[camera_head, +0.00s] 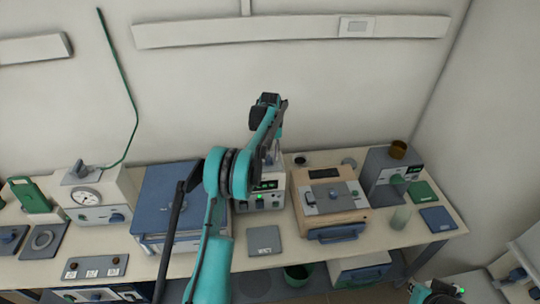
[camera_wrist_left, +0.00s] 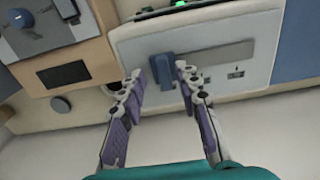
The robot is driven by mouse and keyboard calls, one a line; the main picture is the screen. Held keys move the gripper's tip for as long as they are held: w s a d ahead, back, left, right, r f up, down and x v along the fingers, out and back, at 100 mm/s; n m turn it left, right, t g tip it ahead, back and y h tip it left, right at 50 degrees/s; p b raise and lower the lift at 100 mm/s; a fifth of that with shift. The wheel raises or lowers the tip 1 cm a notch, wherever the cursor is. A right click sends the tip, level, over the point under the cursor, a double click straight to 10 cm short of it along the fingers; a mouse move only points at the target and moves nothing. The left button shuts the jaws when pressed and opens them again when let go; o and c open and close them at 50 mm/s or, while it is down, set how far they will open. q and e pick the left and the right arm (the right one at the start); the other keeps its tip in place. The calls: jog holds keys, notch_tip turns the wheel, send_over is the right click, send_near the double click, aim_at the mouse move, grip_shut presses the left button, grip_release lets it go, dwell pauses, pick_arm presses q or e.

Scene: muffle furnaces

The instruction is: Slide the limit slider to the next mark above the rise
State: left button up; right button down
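The limit slider is a blue knob (camera_wrist_left: 164,72) on a grey strip in the pale front panel (camera_wrist_left: 222,75) of a white device. In the left wrist view the knob sits at the left end of the strip. My left gripper (camera_wrist_left: 160,78) is open, with a fingertip on either side of the knob; I cannot tell whether either touches it. In the head view the device (camera_head: 246,205) shows a green-lit display, and my left gripper (camera_head: 272,158) hangs over it, partly hidden by my arm. Its slider is hidden there. Marks along the strip are too small to read.
A tan furnace (camera_head: 358,200) stands close on the right and a blue-topped furnace (camera_head: 160,190) on the left. A grey plate (camera_head: 264,241) lies in front of the device. The wall behind is bare at this height.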

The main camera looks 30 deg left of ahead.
aim_at(272, 162)
pick_arm(q)
notch_tip(272, 162, up, 12)
dwell(0.4)
jog(key=shift+d, duration=0.15)
jog(key=s+d+m+t+b, duration=0.35)
jog(key=s+d+b, duration=0.8)
jog(key=s, duration=0.45)
jog(key=s+d+f+m+t+b, duration=0.1)
jog(key=s+d+f+b, duration=0.3)
jog(key=s+f, duration=0.5)
jog(key=s+d+f+m+t+b, duration=0.2)
jog(key=s+d+f+b, duration=0.1)
jog(key=s+f, duration=0.6)
jog(key=shift+s+d+f+t+b, duration=0.2)
jog(key=shift+s+d+t+b, duration=0.15)
jog(key=shift+s, duration=0.85)
